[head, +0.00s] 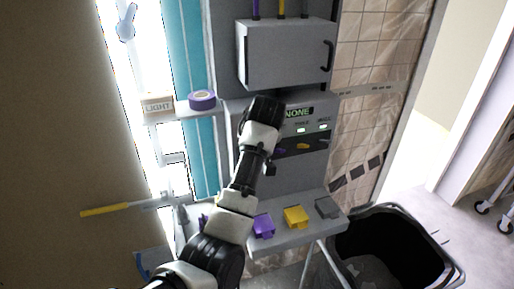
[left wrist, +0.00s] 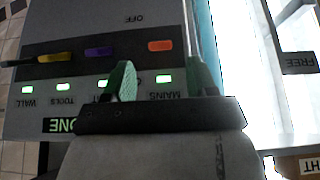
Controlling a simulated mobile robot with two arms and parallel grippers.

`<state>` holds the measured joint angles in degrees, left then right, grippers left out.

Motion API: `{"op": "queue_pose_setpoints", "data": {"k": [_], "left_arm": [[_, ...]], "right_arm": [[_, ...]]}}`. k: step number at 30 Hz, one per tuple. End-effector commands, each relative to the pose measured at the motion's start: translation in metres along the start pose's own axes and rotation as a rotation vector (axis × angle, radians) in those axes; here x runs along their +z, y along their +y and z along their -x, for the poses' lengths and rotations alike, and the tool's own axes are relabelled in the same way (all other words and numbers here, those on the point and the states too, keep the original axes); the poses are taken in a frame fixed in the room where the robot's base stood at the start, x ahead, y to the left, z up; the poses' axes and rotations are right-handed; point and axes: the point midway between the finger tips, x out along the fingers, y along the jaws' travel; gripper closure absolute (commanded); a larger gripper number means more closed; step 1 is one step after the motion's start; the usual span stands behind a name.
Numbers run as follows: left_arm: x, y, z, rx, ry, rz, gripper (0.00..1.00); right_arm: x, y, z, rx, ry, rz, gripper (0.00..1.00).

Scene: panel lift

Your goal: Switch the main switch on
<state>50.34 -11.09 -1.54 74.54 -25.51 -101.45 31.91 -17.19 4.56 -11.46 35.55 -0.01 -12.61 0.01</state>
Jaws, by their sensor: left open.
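The control panel (head: 284,170) stands ahead under a grey cabinet, with a "NONE" display (head: 298,112). My left gripper (head: 264,108) is in front of its left part and hides the main switch in the head view. In the left wrist view the panel is upside down. The orange main switch (left wrist: 160,45) sits in the dark strip in line with the "MAINS" label, whose light (left wrist: 164,79) is green. My open left gripper (left wrist: 158,70) has a finger to each side of this switch; contact cannot be told. My right gripper is not in view.
Purple (left wrist: 98,51) and yellow (left wrist: 55,57) switches sit beside the orange one. A shelf with purple and yellow blocks (head: 296,217) juts out below. A tape roll (head: 202,99) and "LIGHT" box (head: 157,104) are at left. A black bin (head: 443,262) stands at lower right.

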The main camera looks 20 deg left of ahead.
Motion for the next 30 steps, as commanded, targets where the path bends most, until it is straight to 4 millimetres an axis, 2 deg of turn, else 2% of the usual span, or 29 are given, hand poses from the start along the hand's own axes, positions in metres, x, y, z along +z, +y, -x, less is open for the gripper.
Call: {"op": "queue_pose_setpoints", "data": {"k": [3,7,19,23,26,30], "left_arm": [[0.001,0.001,0.018,0.003,0.002,0.001,0.43],[0.0,0.0,0.031,0.001,0.002,0.0,0.43],[0.001,-0.001,0.033,0.0,-0.002,-0.002,0.43],[0.019,-0.012,0.012,0.003,-0.017,-0.024,0.43],[0.049,-0.033,-0.019,0.011,-0.038,-0.067,0.43],[0.107,-0.072,-0.061,0.032,-0.063,-0.156,0.43]], "right_arm": [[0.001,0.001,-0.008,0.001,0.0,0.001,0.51],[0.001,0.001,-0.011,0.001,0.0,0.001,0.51],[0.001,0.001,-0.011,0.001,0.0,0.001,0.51],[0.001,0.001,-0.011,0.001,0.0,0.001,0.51],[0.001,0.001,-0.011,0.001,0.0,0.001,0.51],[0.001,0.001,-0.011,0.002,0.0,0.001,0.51]]}}
